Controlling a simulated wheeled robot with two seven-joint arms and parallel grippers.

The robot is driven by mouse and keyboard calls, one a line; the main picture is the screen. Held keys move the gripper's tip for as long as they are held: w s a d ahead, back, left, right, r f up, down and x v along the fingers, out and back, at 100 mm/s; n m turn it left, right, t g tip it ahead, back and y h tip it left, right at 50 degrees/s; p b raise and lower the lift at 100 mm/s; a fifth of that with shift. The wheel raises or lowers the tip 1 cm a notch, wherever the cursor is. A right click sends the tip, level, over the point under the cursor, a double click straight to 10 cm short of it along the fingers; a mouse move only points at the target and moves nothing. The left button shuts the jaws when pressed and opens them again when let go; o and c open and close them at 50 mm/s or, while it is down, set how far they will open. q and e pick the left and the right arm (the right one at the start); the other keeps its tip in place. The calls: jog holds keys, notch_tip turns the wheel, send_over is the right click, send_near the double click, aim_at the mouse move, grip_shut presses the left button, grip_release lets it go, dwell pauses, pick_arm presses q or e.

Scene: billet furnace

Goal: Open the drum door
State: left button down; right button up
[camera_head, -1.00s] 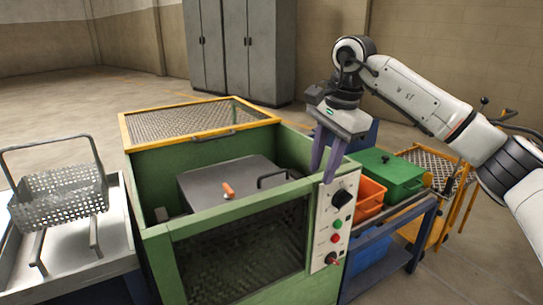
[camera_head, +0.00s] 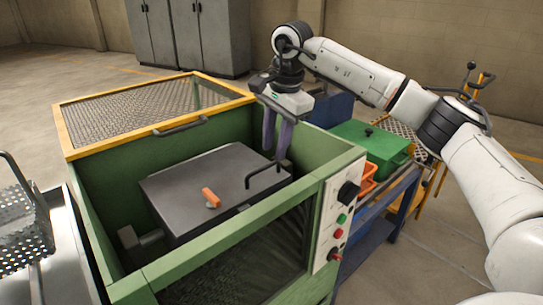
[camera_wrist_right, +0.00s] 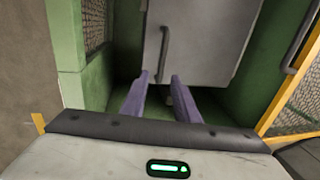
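The drum door (camera_head: 175,188) is a flat dark grey panel inside the green machine, and it looks closed. It carries an orange latch (camera_head: 210,197) near its middle and a black bar handle (camera_head: 263,172) at its right edge. My right gripper (camera_head: 276,152) points down inside the housing beside the handle. In the right wrist view its two purple fingers (camera_wrist_right: 159,88) are apart with nothing held. The handle (camera_wrist_right: 163,55) lies just beyond the fingertips there, apart from them as far as I can see. My left gripper is not in view.
The green housing (camera_head: 200,260) walls surround the door closely. Its yellow-framed mesh lid (camera_head: 150,112) stands raised behind. A control panel (camera_head: 338,220) is at the front right corner. A cart with a green box (camera_head: 370,148) stands right, and a perforated basket (camera_head: 20,222) left.

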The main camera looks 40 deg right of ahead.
aim_at(272, 177)
jog(key=shift+w+f, duration=0.2)
jog(key=shift+f, duration=0.7)
jog(key=shift+w+f, duration=0.15)
jog(key=shift+f, duration=0.75)
grip_shut()
